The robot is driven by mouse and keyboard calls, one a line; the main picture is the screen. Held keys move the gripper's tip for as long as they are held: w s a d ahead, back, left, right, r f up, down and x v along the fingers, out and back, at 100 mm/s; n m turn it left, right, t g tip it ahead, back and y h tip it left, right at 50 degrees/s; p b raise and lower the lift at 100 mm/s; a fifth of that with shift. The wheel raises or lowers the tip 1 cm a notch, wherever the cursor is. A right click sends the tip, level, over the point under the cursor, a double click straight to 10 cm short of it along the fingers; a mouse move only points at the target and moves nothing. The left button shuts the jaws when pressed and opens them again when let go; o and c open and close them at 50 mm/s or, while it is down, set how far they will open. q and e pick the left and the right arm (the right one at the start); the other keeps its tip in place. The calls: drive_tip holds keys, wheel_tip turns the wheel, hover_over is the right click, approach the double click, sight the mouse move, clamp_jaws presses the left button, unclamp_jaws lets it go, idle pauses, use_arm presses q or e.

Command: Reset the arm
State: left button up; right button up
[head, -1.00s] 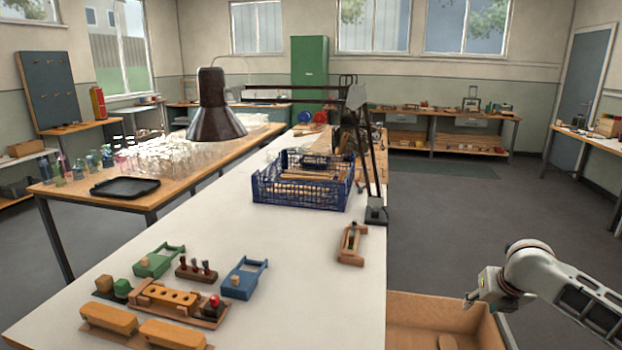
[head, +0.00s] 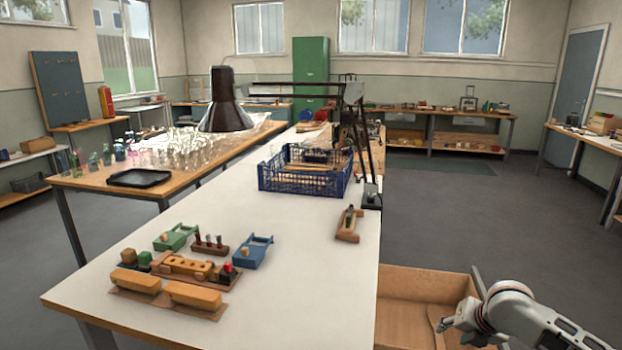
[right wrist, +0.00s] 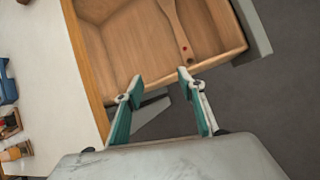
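My right gripper (head: 446,322) is at the lower right in the head view, beside the open wooden drawer (head: 402,283) at the table's right side. In the right wrist view its two green-padded fingers (right wrist: 158,92) stand apart with nothing between them. The fingertips appear at the near edge of the drawer (right wrist: 120,50), where a long wooden tool (right wrist: 177,30) lies inside. Whether the fingers touch the drawer, I cannot tell. My left gripper is not in view.
The white table (head: 300,240) holds wooden blocks and fixtures (head: 190,268), a blue crate (head: 300,178), a small wooden holder (head: 348,225) and a lamp stand (head: 371,190). The floor (head: 440,225) to the right is clear.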

drive_tip(key=s+a+f+m+t+y+b, duration=0.15)
drive_tip(key=s+a+f+m+y, duration=0.25)
drive_tip(key=s+a+f+m, duration=0.9)
drive_tip(key=s+a+f+m+t, duration=0.1)
drive_tip(key=s+f+m, duration=0.1)
drive_tip(key=s+m, duration=0.2)
drive_tip(key=s+a+f+m+h+b, duration=0.1)
drive_tip(key=s+f+m, duration=0.1)
drive_tip(key=s+m, duration=0.3)
drive_tip(key=s+a+f+m+t, duration=0.1)
drive_tip(key=s+m, duration=0.3)
drive_tip(key=s, duration=0.5)
drive_tip(key=shift+s+a+f+t+h, duration=0.15)
drive_tip(key=shift+f+t+h, duration=0.25)
drive_tip(key=shift+f, duration=0.4)
drive_tip(key=c, duration=0.4)
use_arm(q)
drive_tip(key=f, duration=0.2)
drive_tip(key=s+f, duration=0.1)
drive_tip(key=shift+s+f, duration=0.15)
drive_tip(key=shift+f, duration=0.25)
use_arm(e)
drive_tip(key=shift+o, duration=0.2)
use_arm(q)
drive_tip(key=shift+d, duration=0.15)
